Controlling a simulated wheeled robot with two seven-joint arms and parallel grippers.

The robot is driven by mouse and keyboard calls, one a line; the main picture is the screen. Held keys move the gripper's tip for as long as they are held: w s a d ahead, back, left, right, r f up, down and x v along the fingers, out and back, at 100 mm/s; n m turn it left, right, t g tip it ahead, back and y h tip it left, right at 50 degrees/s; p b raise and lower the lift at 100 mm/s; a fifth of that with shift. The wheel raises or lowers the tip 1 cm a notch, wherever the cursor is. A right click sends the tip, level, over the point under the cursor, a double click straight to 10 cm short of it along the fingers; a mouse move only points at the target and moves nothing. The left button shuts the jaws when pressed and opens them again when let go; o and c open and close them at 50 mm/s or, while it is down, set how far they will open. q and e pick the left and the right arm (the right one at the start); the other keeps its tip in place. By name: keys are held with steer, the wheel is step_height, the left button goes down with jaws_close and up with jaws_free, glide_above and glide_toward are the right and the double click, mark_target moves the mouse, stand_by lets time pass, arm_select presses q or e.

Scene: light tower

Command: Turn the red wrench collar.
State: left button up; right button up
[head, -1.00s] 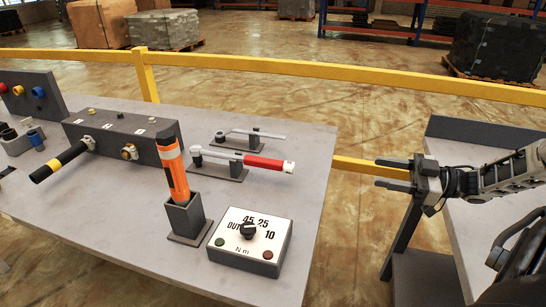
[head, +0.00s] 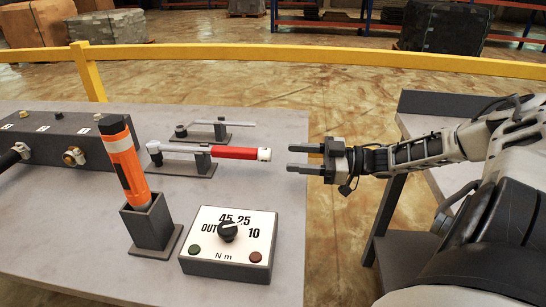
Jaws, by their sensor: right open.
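The red wrench collar (head: 234,153) is the red sleeve at the right end of a silver torque wrench (head: 178,147). The wrench lies level on a dark grey stand (head: 184,167) on the grey table. A white end piece shows at the collar's right tip. My right gripper (head: 307,159) is open and empty, to the right of the collar, its fingers pointing left toward it with a gap between. My left gripper is not in view.
An orange flashlight-like tool (head: 126,160) stands in a grey holder (head: 148,222) at left. A dial box (head: 230,243) marked in N m sits in front of the wrench. A second grey wrench (head: 220,124) lies behind. A yellow rail (head: 300,57) runs beyond the table.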

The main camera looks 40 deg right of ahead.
mark_target(265, 155)
steer(key=x, duration=0.6)
steer(key=shift+w, duration=0.15)
steer(key=shift+c, duration=0.2)
steer(key=c, duration=0.9)
steer(key=shift+r+p, duration=0.2)
steer(key=shift+p, duration=0.35)
steer(key=shift+f+m, duration=0.2)
steer(key=shift+m, duration=0.1)
steer(key=o, duration=0.9)
